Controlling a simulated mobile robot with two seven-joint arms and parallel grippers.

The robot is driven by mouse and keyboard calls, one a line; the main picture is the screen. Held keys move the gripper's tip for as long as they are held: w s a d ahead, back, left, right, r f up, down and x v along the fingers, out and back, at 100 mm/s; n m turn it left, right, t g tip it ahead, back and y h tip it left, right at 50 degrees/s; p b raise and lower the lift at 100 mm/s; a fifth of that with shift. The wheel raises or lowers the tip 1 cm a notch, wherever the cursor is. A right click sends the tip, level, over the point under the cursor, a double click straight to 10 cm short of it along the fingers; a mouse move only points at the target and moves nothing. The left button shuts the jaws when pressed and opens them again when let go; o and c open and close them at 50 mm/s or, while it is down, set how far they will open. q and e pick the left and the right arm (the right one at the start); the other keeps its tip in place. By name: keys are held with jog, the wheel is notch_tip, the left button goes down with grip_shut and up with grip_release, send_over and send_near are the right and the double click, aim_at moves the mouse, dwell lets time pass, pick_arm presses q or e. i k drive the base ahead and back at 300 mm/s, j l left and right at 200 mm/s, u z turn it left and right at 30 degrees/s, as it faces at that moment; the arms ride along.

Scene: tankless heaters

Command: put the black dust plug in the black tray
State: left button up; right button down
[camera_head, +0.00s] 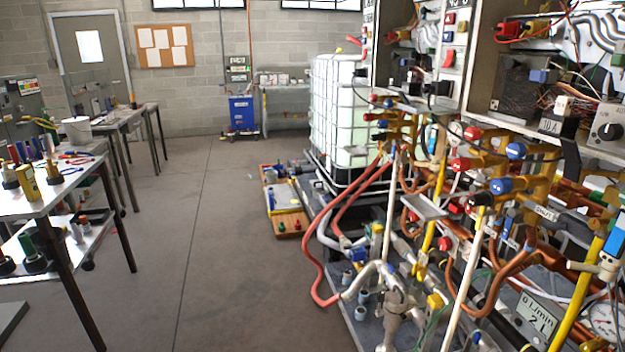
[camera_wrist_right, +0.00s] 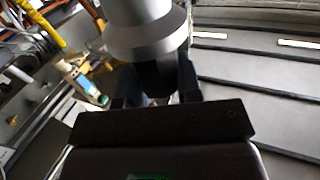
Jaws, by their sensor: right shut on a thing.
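In the right wrist view my right gripper (camera_wrist_right: 154,88) is shut on a dark piece (camera_wrist_right: 156,76). A large grey flanged cylinder (camera_wrist_right: 146,28) sits directly beyond this piece at the fingertips. I cannot tell whether the two are one part, or whether the dark piece is the black dust plug. I cannot make out the black tray with certainty in either view. I do not see my left gripper, and I cannot pick out my right gripper in the head view.
Crowded pipes and valves with red and blue handles (camera_head: 500,186) fill the right side. A white caged tank (camera_head: 340,110) stands behind them. A table (camera_head: 65,185) with bottles is at left. A yellow-edged tray (camera_head: 283,197) lies on the floor. The middle floor (camera_head: 220,230) is clear.

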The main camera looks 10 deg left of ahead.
aim_at(90, 217)
jog(key=i+j+u, duration=0.35)
jog(key=i, duration=0.2)
jog(key=i+j+u, duration=0.15)
jog(key=i+u, duration=0.25)
jog(key=i, duration=0.2)
jog(key=i+u, duration=0.35)
jog(key=i, duration=0.25)
jog(key=i+l+u, duration=0.3)
jog(key=i, duration=0.15)
jog(key=i+l+u, duration=0.25)
jog(key=i, duration=0.2)
jog(key=i+l+u, duration=0.55)
jog(key=i+l, duration=0.2)
jog(key=l, duration=0.15)
jog(key=i+l+u, duration=0.3)
jog(key=l, duration=0.25)
jog(key=i+l+u, duration=0.25)
jog(key=l, duration=0.35)
jog(key=i+l+u, duration=0.3)
jog(key=l, duration=0.35)
jog(key=l+u, duration=0.25)
jog(key=l, duration=0.4)
